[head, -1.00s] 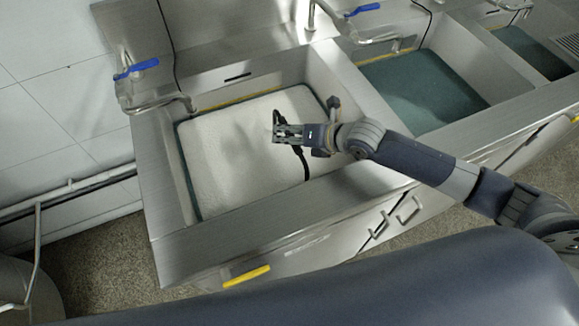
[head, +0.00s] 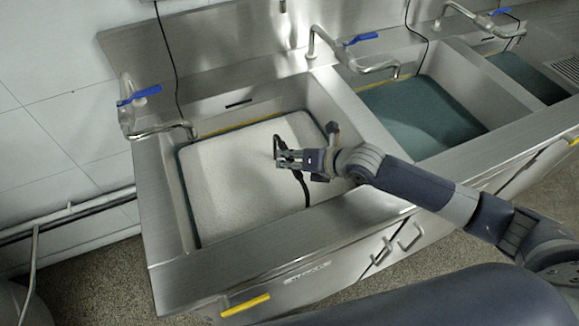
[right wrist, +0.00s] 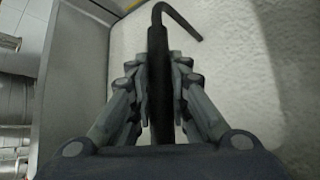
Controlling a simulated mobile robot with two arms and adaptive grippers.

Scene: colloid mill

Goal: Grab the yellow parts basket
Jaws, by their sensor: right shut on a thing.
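My right gripper (head: 287,158) is over the left sink and is shut on a black curved bar (head: 300,185). The bar runs from a hooked upper end down toward the sink's front wall. In the right wrist view the bar (right wrist: 158,50) lies between the fingers of the gripper (right wrist: 158,80), its bent end at the top right. White foam-like material (head: 225,185) fills the sink below it. I cannot make out a yellow basket body; what the bar is joined to is hidden. My left gripper is not in view.
The left sink's steel front rim (head: 240,245) and the divider (head: 365,120) border the work area. Taps with blue handles (head: 138,95) (head: 360,39) stand behind. A second sink (head: 420,110) holds green liquid. A yellow strip (head: 246,305) is on the front.

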